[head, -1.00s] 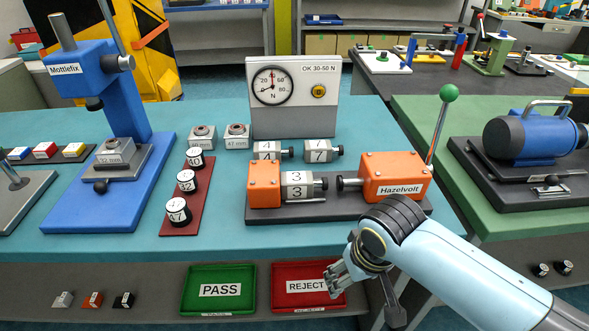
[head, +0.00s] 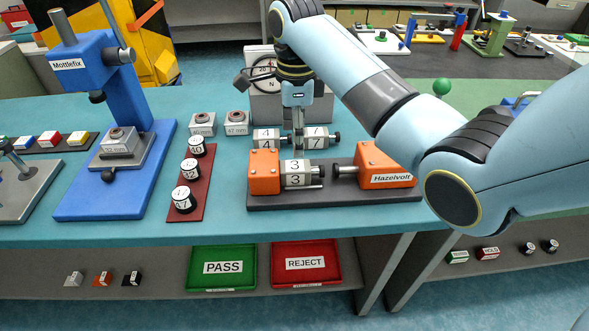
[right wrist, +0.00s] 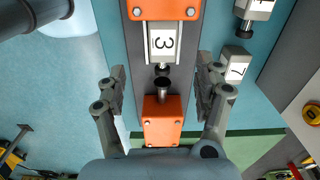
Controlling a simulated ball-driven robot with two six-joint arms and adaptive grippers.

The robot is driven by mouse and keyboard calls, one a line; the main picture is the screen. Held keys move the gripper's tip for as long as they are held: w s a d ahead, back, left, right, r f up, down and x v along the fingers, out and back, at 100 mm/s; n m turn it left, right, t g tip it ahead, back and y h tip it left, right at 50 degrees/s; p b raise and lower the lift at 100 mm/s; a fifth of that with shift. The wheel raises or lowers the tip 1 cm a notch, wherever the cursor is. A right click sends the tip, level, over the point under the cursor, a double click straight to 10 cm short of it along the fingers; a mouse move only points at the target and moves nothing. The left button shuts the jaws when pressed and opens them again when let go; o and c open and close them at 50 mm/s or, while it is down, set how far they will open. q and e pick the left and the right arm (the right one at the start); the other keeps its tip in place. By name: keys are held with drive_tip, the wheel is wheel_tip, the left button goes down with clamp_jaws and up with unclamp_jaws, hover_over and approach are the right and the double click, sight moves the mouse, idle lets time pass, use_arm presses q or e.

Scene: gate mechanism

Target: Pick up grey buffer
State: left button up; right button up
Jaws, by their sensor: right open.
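A grey six-sided block marked 3 (head: 295,172), with a rod end, sits against the left orange block of the Hazelvolt fixture (head: 335,194). It also shows in the right wrist view (right wrist: 162,43). Two similar grey blocks, marked 4 (head: 266,140) and 7 (head: 315,138), lie behind the fixture. I cannot tell which grey piece is the named buffer. My right gripper (head: 298,142) hangs above the fixture, pointing down. In the right wrist view its fingers (right wrist: 160,80) are spread wide, one on each side of the fixture, with nothing held. My left gripper is out of view.
A blue Mottlefix press (head: 122,110) and a red rack (head: 190,185) with several numbered pieces stand left. A force gauge (head: 262,105) stands behind my right arm. PASS (head: 222,285) and REJECT (head: 320,280) trays are on the lower shelf, beside small grey (head: 74,278), orange and black blocks.

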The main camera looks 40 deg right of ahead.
sight(295, 166)
drive_tip(key=shift+f+m, duration=0.3)
drive_tip(key=shift+f, duration=0.1)
drive_tip(key=f, duration=0.9)
drive_tip(key=shift+w+d+f, duration=0.15)
drive_tip(key=shift+w+f, duration=0.1)
drive_tip(key=shift+f, duration=0.05)
drive_tip(key=shift+c, duration=0.4)
clamp_jaws()
